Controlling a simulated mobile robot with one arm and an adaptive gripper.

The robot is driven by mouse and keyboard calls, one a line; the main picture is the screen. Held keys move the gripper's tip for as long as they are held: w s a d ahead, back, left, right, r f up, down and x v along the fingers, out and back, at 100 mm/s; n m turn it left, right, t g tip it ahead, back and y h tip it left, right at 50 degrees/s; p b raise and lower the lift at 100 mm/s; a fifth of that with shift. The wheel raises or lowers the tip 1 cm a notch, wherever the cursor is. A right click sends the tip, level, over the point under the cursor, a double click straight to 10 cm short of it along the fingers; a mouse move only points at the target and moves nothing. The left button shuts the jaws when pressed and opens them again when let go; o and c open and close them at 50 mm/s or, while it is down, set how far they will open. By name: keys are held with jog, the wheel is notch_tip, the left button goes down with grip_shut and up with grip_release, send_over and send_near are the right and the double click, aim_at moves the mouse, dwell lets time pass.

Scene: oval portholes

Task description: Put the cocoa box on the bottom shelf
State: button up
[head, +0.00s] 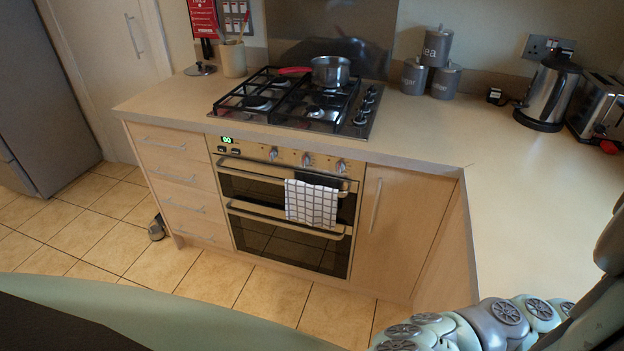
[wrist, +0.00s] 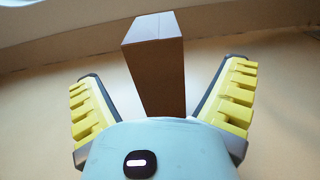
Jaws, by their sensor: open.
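A plain brown box (wrist: 158,62), perhaps the cocoa box, stands in the middle of the wrist view. No label shows on its visible faces, and its lower part is hidden behind my gripper's body. My gripper (wrist: 164,84) is open, with one yellow ribbed finger on each side of the box. Clear gaps show between the fingers and the box in the picture. Neither the box nor my gripper can be made out in the head view. No bottom shelf can be identified in either view.
The head view shows a counter (head: 420,128) with a gas hob (head: 300,103), a pan (head: 330,71), grey canisters (head: 416,77), a kettle (head: 548,92) and a toaster (head: 598,107). A towel (head: 311,203) hangs on the oven (head: 285,240). The right counter (head: 535,215) is largely clear.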

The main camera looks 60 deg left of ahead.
jog(key=shift+p+x, duration=1.4)
jog(key=shift+x, duration=1.35)
jog(key=shift+a+f, duration=0.1)
jog(key=shift+f, duration=0.1)
jog(key=shift+c, duration=0.4)
jog(key=shift+w, duration=0.1)
jog(key=c, duration=1.3)
jog(key=shift+a+r, duration=0.1)
jog(key=shift+r, duration=0.1)
notch_tip(320, 180, up, 3)
jog(key=shift+r+b, duration=0.1)
jog(key=shift+b, duration=0.55)
jog(key=shift+s+a+r+b, duration=0.1)
jog(key=shift+s+a+r, duration=0.15)
jog(key=shift+s+a, duration=1.65)
jog(key=shift+s+a+r+b, duration=0.2)
jog(key=shift+s+a, duration=1.1)
jog(key=shift+s, duration=1.1)
jog(key=shift+s+a+r+b, duration=0.1)
jog(key=shift+s+a+r, duration=0.2)
jog(key=shift+s+a, duration=1.55)
